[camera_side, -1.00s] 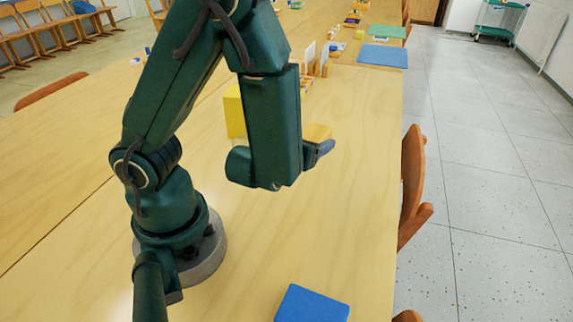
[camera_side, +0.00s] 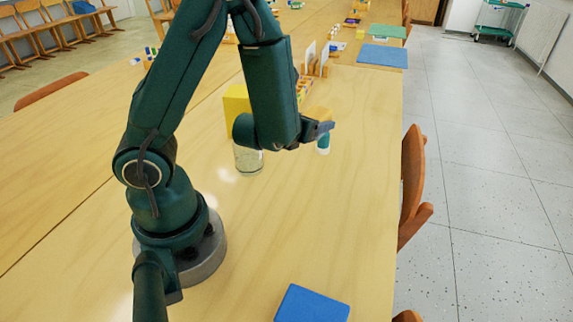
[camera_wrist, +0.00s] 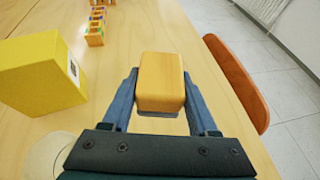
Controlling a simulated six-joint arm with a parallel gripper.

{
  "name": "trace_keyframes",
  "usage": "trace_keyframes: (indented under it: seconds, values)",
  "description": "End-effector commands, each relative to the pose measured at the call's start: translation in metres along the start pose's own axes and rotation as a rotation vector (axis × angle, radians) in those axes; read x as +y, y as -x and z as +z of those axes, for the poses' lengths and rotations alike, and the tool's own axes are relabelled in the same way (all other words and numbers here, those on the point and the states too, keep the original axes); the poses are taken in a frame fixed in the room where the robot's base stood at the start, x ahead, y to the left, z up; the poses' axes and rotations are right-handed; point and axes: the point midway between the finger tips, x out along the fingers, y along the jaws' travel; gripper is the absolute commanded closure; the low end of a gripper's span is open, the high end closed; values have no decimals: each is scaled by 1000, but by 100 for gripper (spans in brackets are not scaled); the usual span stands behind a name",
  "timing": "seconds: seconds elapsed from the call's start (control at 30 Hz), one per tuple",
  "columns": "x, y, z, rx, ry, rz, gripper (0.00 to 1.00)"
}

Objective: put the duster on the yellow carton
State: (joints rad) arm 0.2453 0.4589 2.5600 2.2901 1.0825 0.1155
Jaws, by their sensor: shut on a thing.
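My gripper (camera_wrist: 160,108) is shut on the duster (camera_wrist: 161,82), a wooden-coloured block with rounded edges, with one finger on each side of it. In the side view my gripper (camera_side: 322,130) is above the table, and the duster (camera_side: 320,113) shows only partly behind it. The yellow carton (camera_side: 236,104) stands on the table to the left of my gripper, partly hidden by my arm. In the wrist view the carton (camera_wrist: 42,75) is at the left, apart from the duster, with a dark-marked white label on its side.
A clear glass jar (camera_side: 248,160) stands in front of the carton. Wooden racks (camera_side: 305,85) stand farther back. A blue block (camera_side: 311,304) lies at the front; table space between is clear.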

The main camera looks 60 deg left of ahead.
Motion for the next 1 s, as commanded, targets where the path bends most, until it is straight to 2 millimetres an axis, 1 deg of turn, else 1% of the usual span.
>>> trace_keyframes:
  seconds: [0.03,0.2,0.37,0.47,0.6,0.67,0.8,0.9,1.0]
  values:
    - [14,-2,12,-7,20,20,97]
    - [54,-3,39,-1,37,62,97]
    - [96,4,59,-3,60,115,97]
    - [124,12,69,-9,79,156,97]
    - [165,28,80,-22,110,229,97]
    - [183,36,88,-27,128,271,97]
    - [225,59,101,-26,178,386,97]
    - [248,74,105,-23,211,459,97]
    - [262,84,106,-20,231,504,97]
